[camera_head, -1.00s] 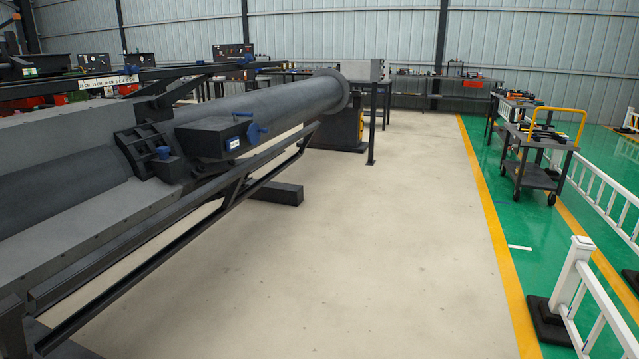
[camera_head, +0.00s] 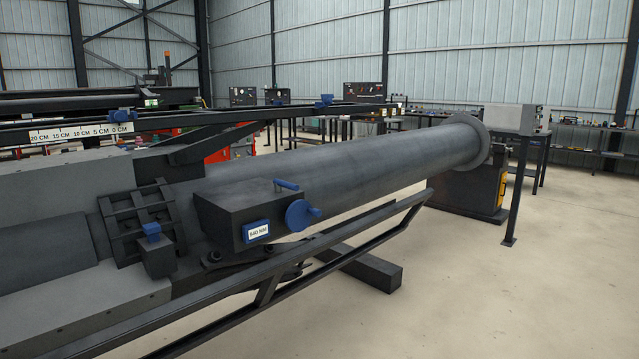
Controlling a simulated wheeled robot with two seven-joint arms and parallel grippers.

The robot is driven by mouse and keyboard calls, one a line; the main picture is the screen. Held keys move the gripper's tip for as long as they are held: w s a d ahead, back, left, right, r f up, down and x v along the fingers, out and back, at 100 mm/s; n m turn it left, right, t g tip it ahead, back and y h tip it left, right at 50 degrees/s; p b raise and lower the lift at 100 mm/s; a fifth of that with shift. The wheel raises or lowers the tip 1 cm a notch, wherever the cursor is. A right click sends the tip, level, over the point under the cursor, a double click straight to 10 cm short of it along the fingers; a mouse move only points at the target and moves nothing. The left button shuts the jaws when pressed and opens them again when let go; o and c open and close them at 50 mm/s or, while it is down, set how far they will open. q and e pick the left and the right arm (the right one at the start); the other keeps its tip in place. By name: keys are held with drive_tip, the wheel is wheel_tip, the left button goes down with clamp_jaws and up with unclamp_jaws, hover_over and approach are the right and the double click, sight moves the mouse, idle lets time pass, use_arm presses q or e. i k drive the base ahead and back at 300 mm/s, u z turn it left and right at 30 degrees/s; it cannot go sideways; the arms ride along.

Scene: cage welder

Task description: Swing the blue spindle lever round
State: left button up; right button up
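A dark grey box (camera_head: 225,215) sits against the side of a large grey pipe-shaped spindle (camera_head: 350,160) in the head view. A small blue lever (camera_head: 287,185) sticks out near the box's top right corner. A round blue handwheel (camera_head: 300,215) with a knob is on the box's right end. A blue-framed label (camera_head: 256,231), which seems to read 840 MM, is on its front. Another blue knob (camera_head: 152,231) tops a small block to the left. I cannot tell which blue part is the spindle lever. Neither gripper is in view.
A dark rail (camera_head: 300,250) runs along the machine's near side. A dark beam (camera_head: 372,270) juts out over the floor below it. A table with a grey box (camera_head: 515,119) stands at the spindle's far end. The pale floor (camera_head: 480,305) at front right is clear.

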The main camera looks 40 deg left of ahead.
sight(278, 184)
drive_tip(key=u, duration=0.8)
drive_tip(key=i, duration=1.3)
drive_tip(key=u, duration=1.25)
